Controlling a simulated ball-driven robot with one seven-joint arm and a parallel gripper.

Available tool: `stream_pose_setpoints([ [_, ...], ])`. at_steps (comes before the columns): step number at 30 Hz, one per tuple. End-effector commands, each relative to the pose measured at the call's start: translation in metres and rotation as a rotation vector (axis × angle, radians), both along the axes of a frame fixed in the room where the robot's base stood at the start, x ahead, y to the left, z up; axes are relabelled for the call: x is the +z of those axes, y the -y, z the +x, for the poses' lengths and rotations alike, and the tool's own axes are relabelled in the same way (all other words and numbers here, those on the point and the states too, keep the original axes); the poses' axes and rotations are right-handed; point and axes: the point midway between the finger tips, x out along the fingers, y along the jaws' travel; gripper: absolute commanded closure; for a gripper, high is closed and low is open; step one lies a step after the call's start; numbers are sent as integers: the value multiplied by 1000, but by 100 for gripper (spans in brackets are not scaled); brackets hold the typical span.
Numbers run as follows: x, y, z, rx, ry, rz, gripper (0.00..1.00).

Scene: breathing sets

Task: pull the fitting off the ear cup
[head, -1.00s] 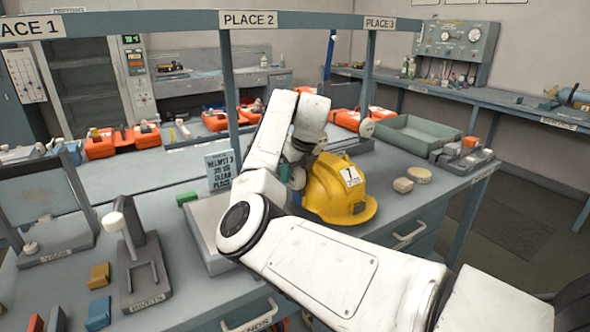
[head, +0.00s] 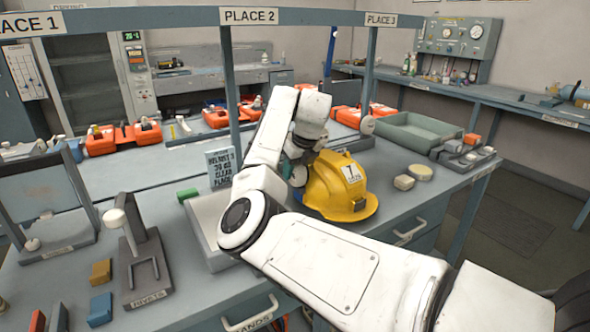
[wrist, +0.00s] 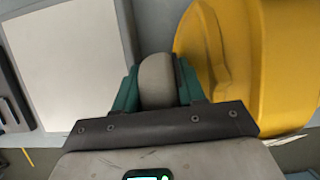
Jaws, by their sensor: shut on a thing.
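A yellow helmet (head: 338,187) with a white label stands on the bench, and it also fills the right of the wrist view (wrist: 285,70). My gripper (wrist: 158,65) points down close beside the helmet's left side. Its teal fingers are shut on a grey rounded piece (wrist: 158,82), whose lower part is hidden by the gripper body. I cannot tell whether this piece is the ear cup or its fitting, or whether it still touches the helmet. In the head view my gripper (head: 298,175) is partly hidden behind my arm.
A pale shallow tray (head: 205,225) lies left of the helmet, with a small sign (head: 220,167) behind it. Two beige pads (head: 412,177) lie to the right, before a green-grey bin (head: 420,135). A rivets stand (head: 145,270) is at front left. A post (head: 232,80) rises behind my arm.

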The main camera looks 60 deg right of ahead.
Motion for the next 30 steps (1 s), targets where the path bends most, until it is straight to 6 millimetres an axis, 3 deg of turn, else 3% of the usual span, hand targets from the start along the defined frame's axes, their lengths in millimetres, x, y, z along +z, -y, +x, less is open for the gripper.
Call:
stream_pose_setpoints([
  [30, 23, 0, 0, 0, 0, -1, 87],
])
